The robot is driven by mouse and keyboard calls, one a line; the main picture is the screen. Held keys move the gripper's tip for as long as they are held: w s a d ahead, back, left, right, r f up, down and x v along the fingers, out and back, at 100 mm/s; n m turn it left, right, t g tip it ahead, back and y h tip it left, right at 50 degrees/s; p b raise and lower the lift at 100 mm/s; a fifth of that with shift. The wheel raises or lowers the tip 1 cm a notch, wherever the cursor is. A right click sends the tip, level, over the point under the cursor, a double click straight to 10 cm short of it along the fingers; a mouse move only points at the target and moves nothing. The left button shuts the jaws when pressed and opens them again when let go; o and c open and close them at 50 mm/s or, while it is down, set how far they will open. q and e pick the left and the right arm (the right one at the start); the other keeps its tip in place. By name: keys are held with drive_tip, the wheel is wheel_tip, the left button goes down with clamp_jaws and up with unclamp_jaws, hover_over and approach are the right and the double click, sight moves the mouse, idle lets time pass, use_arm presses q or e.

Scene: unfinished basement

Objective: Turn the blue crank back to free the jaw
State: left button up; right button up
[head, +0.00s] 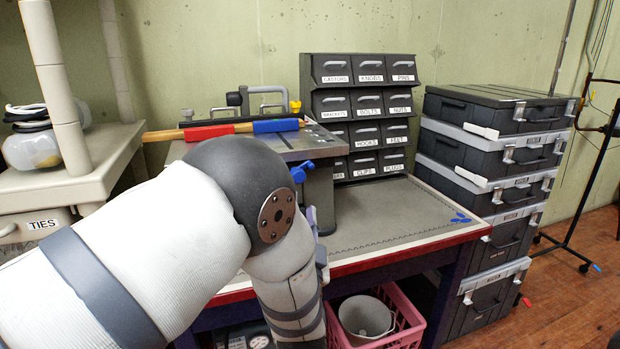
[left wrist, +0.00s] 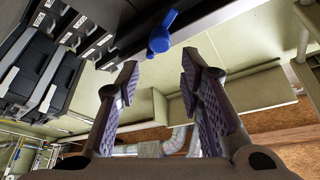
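The blue crank (head: 300,172) sticks out from the front side of the grey bench tool (head: 318,146) on the workbench. It also shows in the left wrist view (left wrist: 160,36), its handle tilted up to the right. A red and a blue jaw bar (head: 276,126) lie along the tool's top, with a wooden rod (head: 160,135) beside them. My left gripper (left wrist: 158,75) is open and empty, its two fingers pointing at the crank from a small gap, the crank's hub between and beyond the tips. In the head view my left arm hides most of that gripper. My right gripper is not in view.
A labelled drawer cabinet (head: 360,66) stands at the back of the workbench (head: 400,215). Stacked dark cases (head: 486,160) stand to the right, a shelf (head: 70,170) to the left. A pink basket (head: 408,318) with a grey bucket (head: 364,317) sits under the bench.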

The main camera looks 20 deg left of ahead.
use_arm(q)
drive_tip(key=x, duration=0.5)
drive_tip(key=b+x, duration=0.1)
drive_tip(key=x, duration=0.5)
drive_tip(key=shift+a+f, duration=0.15)
drive_tip(key=shift+f, duration=0.05)
drive_tip(key=shift+s, duration=0.1)
clamp_jaws()
